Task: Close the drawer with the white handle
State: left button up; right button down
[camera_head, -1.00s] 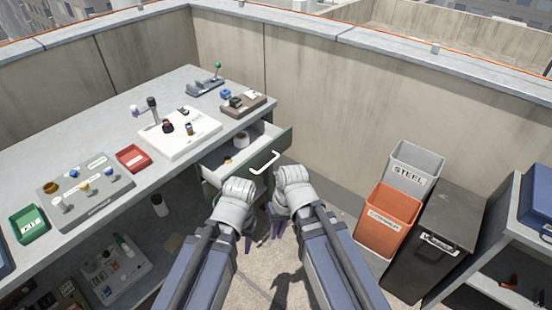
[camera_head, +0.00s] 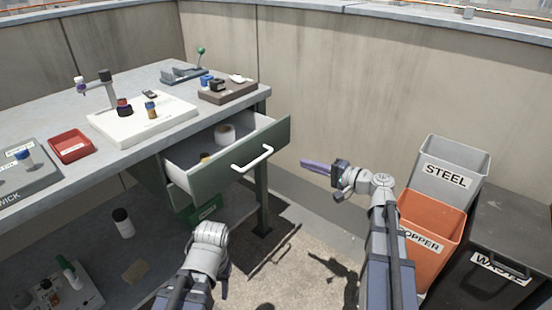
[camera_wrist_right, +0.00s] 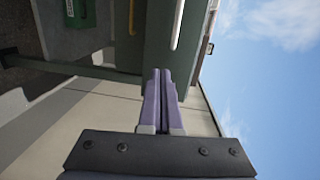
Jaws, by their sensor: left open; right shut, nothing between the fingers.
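The drawer (camera_head: 238,166) with a green front and a white handle (camera_head: 253,159) stands pulled out from under the grey workbench. A white roll and a small yellow item lie inside it. My right gripper (camera_head: 306,165) is shut and empty, to the right of the drawer front and apart from it, pointing left. In the right wrist view its closed fingers (camera_wrist_right: 158,100) point toward the green drawer front, with the white handle (camera_wrist_right: 178,24) ahead. My left gripper (camera_head: 223,285) is low in front of the bench, pointing down; its fingers are mostly hidden by the wrist.
The workbench (camera_head: 60,122) carries a white board, red tray and several fittings. Steel (camera_head: 445,172), copper (camera_head: 432,226) and waste (camera_head: 505,225) bins stand at the right. A green bin (camera_head: 205,208) sits below the drawer. Floor between is clear.

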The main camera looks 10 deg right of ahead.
jog(key=w+d+m+t+b, duration=0.1)
jog(key=d, duration=0.2)
pick_arm(q)
jog(key=shift+w+f, duration=0.2)
jog(key=shift+f, duration=0.35)
jog(key=shift+w+f, duration=0.2)
jog(key=shift+f, duration=0.3)
pick_arm(e)
send_near(275, 142)
jog(key=shift+t, duration=0.3)
jog(key=x, duration=0.7)
jog(key=shift+s+f, duration=0.1)
jog(key=x, duration=1.5)
jog(key=shift+f, duration=0.15)
jog(key=shift+w+a, duration=0.1)
jog(key=shift+w, duration=0.25)
